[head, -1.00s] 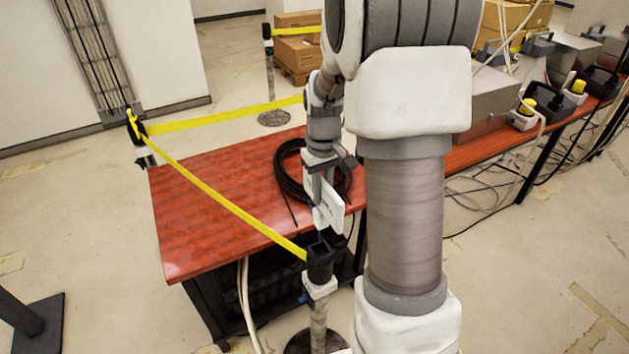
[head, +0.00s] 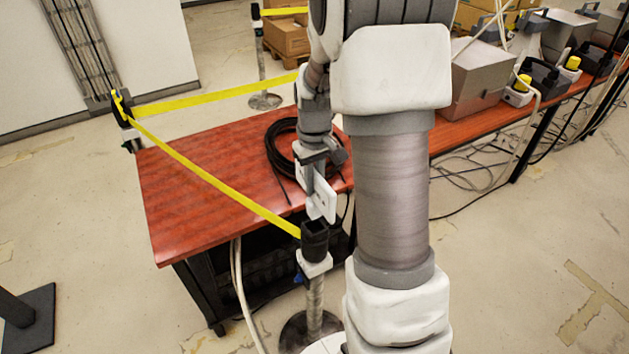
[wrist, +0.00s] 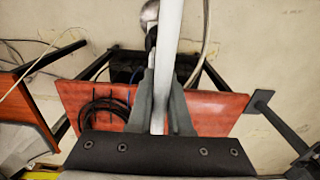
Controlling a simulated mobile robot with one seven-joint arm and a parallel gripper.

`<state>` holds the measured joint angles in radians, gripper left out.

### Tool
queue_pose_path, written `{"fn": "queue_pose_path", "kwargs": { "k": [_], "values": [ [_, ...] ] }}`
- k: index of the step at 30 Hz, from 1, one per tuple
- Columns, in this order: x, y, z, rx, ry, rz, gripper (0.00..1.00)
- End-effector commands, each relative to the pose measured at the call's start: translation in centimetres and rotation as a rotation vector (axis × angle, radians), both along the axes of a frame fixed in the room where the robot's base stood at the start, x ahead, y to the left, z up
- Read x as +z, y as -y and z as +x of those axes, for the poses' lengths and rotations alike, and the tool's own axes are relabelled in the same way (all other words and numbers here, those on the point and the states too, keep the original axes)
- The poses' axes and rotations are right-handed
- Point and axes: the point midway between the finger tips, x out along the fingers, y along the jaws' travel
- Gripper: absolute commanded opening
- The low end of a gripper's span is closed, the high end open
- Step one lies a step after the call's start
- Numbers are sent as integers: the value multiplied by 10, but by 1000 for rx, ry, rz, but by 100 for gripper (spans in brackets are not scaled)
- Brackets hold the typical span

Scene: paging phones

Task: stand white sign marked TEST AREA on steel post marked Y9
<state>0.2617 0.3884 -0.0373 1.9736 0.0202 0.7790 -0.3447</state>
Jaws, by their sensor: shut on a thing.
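The white sign (head: 321,198) is in my gripper (head: 317,178), held tilted over the table's near edge. Its lower end is just above and slightly right of the black post head in the head view; I cannot tell if they touch. In the wrist view the sign (wrist: 168,50) shows as a thin edge-on strip between the two fingers of my gripper (wrist: 163,85). The sign's lettering is not readable. The steel post (head: 315,295) stands upright with a black head (head: 314,238) and round base; no Y9 mark is readable. Its head (wrist: 151,38) is partly beside the sign's edge in the wrist view.
Yellow tape (head: 215,187) runs from the post head to another post (head: 122,108) at the left. A red-brown table (head: 190,205) with a coiled black cable (head: 282,150) lies behind. Grey boxes and phones stand along the right-hand table.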

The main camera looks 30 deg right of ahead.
Motion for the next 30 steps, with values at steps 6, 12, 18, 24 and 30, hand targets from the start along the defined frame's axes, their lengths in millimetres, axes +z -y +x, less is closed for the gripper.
{"fn": "queue_pose_path", "kwargs": {
  "k": [6, 12, 18, 24, 30],
  "values": [
    [-25, 0, 0, 0, -1, 1, 0],
    [-46, 0, -1, 0, -1, 0, 0],
    [-55, 0, -1, 0, 0, 0, 0],
    [-55, 0, -1, 0, 0, 0, 0],
    [-55, 0, -1, 0, 0, 0, 0]
  ]
}}
